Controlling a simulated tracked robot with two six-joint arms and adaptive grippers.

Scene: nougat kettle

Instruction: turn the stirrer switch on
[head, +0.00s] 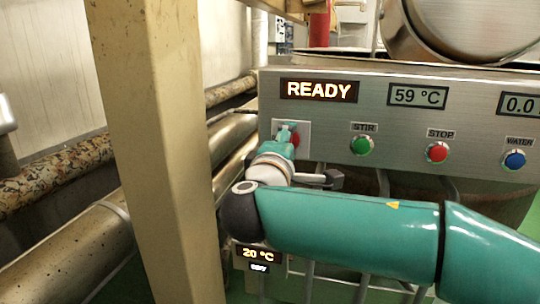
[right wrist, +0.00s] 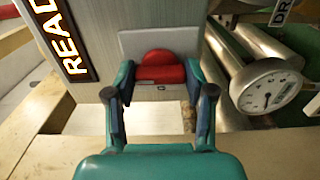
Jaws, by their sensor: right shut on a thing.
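A red switch knob (head: 295,139) sits on a pale square plate (head: 305,128) at the left end of the steel control panel (head: 400,158). In the right wrist view the knob (right wrist: 160,67) is rounded on top, with the plate behind it. My right gripper (head: 285,135) has its fingers on both sides of the knob and is shut on it; it also shows in the right wrist view (right wrist: 160,84). In the head view the gripper partly hides the knob. The display (head: 319,90) reads READY. My left gripper is in neither view.
To the knob's right are a green STIR button (head: 362,145), a red STOP button (head: 437,152) and a blue WATER button (head: 515,159). A beige post (head: 155,150) stands left of the panel, with pipes (head: 60,260) behind. A round gauge (right wrist: 270,87) shows at right.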

